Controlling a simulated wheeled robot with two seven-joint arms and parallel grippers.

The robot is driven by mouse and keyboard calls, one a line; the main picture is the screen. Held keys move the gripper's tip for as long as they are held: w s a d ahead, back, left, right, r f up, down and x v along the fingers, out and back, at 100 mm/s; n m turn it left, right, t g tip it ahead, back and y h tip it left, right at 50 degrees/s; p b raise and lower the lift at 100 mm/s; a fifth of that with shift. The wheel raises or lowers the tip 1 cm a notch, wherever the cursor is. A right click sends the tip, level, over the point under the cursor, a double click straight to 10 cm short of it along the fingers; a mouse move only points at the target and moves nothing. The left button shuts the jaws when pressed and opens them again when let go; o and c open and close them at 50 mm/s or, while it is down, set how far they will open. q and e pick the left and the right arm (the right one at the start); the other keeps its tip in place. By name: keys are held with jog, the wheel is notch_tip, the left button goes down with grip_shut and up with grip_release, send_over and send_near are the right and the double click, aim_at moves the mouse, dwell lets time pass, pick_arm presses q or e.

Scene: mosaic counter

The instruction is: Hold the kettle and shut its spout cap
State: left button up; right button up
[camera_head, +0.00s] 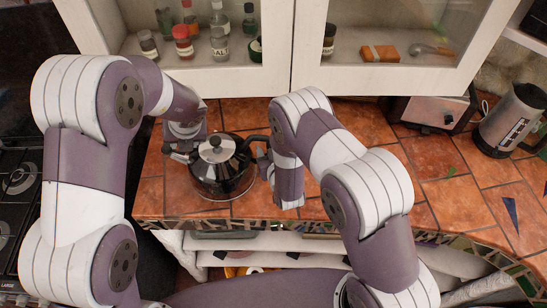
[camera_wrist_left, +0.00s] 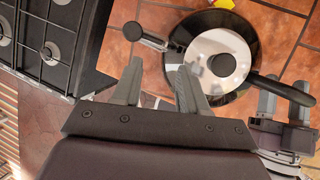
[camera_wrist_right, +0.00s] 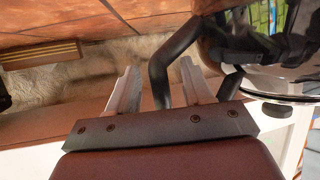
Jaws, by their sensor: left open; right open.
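The black kettle (camera_head: 222,178) with a silver lid stands upright on the tiled counter; it also shows in the left wrist view (camera_wrist_left: 250,42). A short arm with a round dark end, seemingly the spout cap (camera_wrist_left: 133,31), sticks out on its left side; I cannot tell its exact angle. My left gripper (camera_wrist_left: 160,67) is open and empty, its fingertips just short of that arm. My right gripper (camera_wrist_right: 158,66) is open, with the kettle's dark handle (camera_wrist_right: 168,50) passing between its fingers. The right forearm partly hides the handle in the head view.
A stove (camera_head: 20,180) lies to the left of the counter. A cabinet (camera_head: 290,75) with jars and bottles is behind the kettle. A toaster (camera_head: 432,112) and a steel electric kettle (camera_head: 508,122) stand at the right. The counter between them and my right arm is clear.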

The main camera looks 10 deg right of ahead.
grip_shut()
jog(key=shift+s+f, duration=0.15)
jog(key=shift+f, duration=0.15)
dwell(1.1)
